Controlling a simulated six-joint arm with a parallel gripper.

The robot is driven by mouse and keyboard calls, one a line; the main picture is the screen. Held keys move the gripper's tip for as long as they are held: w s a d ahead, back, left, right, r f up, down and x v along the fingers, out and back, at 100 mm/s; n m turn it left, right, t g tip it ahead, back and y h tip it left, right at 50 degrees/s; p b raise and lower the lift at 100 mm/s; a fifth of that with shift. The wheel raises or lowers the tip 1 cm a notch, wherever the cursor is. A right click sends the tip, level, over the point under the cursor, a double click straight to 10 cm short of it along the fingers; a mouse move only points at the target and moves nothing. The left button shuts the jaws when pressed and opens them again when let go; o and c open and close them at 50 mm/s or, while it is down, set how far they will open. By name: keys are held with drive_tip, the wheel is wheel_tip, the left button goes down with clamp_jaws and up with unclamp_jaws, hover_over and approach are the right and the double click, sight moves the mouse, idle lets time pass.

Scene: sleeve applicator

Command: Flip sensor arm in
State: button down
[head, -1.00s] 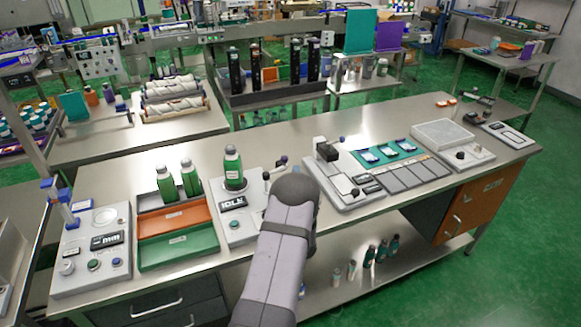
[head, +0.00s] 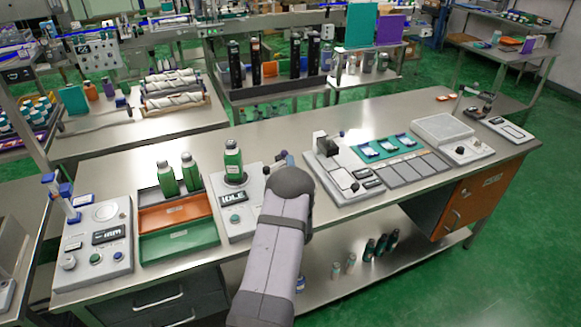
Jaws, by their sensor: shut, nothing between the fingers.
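The station with the IDLE display (head: 233,197) stands on the bench, and a green bottle (head: 233,162) is upright on its round seat. A small dark and bluish part (head: 282,158) shows at this station's right rear, just above my arm's elbow. It may be the sensor arm, but its shape and angle are too small to tell. My forearm and gripper are hidden behind my elbow, which also covers the station's right side.
Two green bottles (head: 178,173) stand behind the orange tray (head: 173,213) and green tray (head: 178,241). A scale-like unit (head: 92,240) is at left. Bare bench lies behind.

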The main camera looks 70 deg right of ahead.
sight(281, 153)
drive_tip(key=w+d+n+t+y+b, duration=0.1)
drive_tip(key=n+t+y+b, duration=0.1)
drive_tip(key=d+n+t+y+b, duration=0.1)
drive_tip(key=t+y+b, duration=0.1)
drive_tip(key=w+d+n+t+y+b, duration=0.1)
drive_tip(key=n+t+y+b, duration=0.1)
drive_tip(key=t+b, duration=0.1)
drive_tip(key=shift+w+d+f+n+y, duration=0.1)
drive_tip(key=shift+w+d+n+y, duration=0.05)
drive_tip(key=shift+w+n+y, duration=0.2)
drive_tip(key=shift+a+b+x, duration=0.2)
drive_tip(key=shift+b+x, duration=0.3)
drive_tip(key=shift+x, duration=0.9)
drive_tip(key=shift+w+d, duration=0.1)
drive_tip(key=shift+w, duration=1.4)
drive_tip(key=shift+s+f, duration=0.1)
